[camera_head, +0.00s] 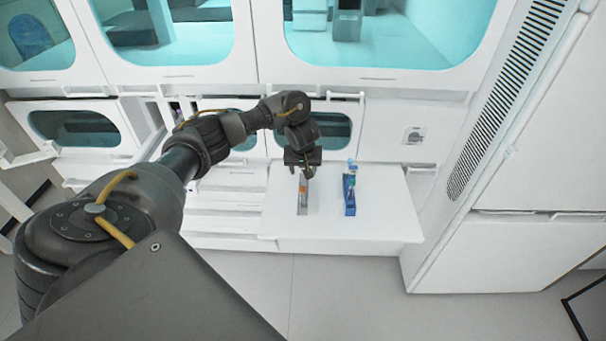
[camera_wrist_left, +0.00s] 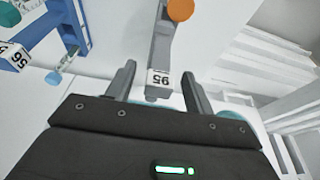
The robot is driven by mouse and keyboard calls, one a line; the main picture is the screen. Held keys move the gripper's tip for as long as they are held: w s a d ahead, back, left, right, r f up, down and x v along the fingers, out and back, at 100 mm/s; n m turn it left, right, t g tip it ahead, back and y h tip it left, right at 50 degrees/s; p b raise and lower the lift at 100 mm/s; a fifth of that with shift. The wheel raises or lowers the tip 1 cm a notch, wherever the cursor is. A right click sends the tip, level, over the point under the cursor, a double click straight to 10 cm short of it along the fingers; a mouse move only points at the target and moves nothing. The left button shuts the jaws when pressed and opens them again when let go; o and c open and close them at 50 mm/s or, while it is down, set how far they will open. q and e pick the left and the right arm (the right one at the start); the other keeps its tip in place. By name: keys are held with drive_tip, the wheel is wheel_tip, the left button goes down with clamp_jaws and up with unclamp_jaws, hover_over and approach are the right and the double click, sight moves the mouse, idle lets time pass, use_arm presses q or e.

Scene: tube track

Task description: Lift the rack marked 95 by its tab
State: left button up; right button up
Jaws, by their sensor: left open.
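A grey rack (camera_head: 303,194) stands on the white counter in the head view, with an orange part on it. In the left wrist view its grey body (camera_wrist_left: 162,40) shows with an orange round end (camera_wrist_left: 180,9) and a white label (camera_wrist_left: 160,79) that appears to read 95. My left gripper (camera_wrist_left: 158,82) is open, with one finger on each side of the labelled end and gaps showing on both sides. In the head view the left gripper (camera_head: 303,166) is over the far end of the grey rack. My right gripper is not in view.
A blue rack (camera_head: 349,194) stands just right of the grey one; in the left wrist view its label (camera_wrist_left: 15,57) seems to read 56. The white counter (camera_head: 390,220) is bare to the right. White cabinets with tinted windows stand behind.

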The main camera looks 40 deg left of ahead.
sight(303, 182)
use_arm(q)
drive_tip(key=shift+x, duration=0.85)
drive_tip(key=shift+w+a+f, duration=0.1)
drive_tip(key=shift+w+f, duration=0.1)
drive_tip(key=shift+f, duration=0.35)
drive_tip(key=shift+s+r, duration=0.1)
drive_tip(key=shift+c, duration=0.7)
clamp_jaws()
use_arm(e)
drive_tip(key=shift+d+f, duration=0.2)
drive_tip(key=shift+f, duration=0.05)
use_arm(q)
drive_tip(key=shift+p, duration=0.35)
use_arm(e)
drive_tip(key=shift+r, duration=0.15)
